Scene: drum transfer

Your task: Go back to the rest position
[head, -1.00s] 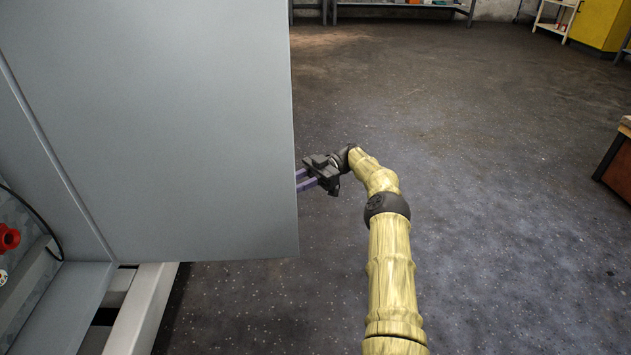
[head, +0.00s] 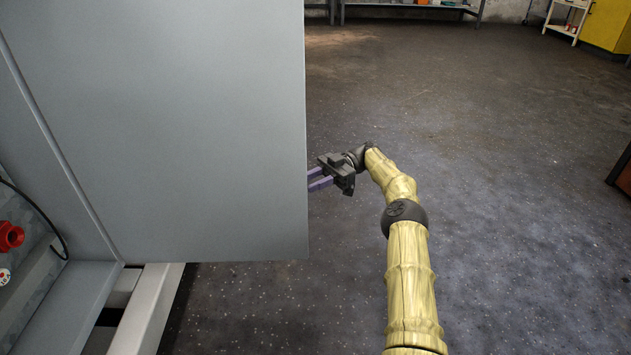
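My gripper (head: 318,180) is at the right edge of a large grey panel (head: 190,120) in the head view. Its two purple fingers point left, and the panel's edge hides their tips. A gap shows between the fingers where they are visible. I see nothing held, but the hidden tips could be behind the panel. I cannot tell whether the gripper touches the panel.
A red knob (head: 10,236) and a black cable (head: 50,222) are at the lower left. A pale frame beam (head: 150,310) stands below the panel. The dark floor (head: 500,150) to the right is clear. A yellow cabinet (head: 606,25) and a white shelf cart (head: 566,18) stand far back right.

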